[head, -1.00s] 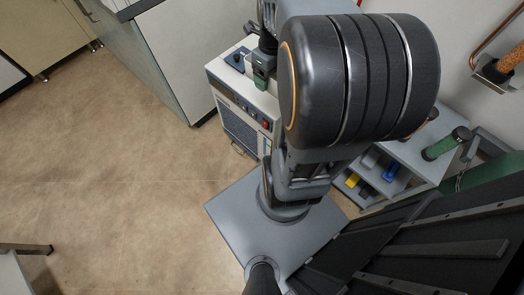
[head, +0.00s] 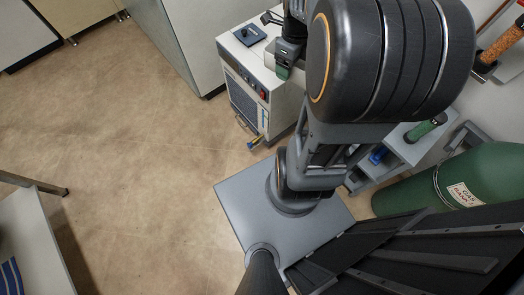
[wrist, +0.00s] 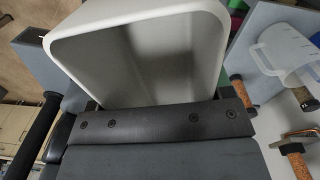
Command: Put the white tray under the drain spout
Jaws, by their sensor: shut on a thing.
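The white tray (wrist: 130,22) fills the upper middle of the wrist view, with its pale rim and grey hollow inside showing. My gripper (wrist: 165,118) is shut on the tray at its near wall.
The white cabinet (head: 250,85) with a control panel stands ahead. A shelf unit (head: 405,150) and a green gas cylinder (head: 450,180) are at the right. A table (head: 30,240) edges in at lower left. The brown floor (head: 130,140) between is open.

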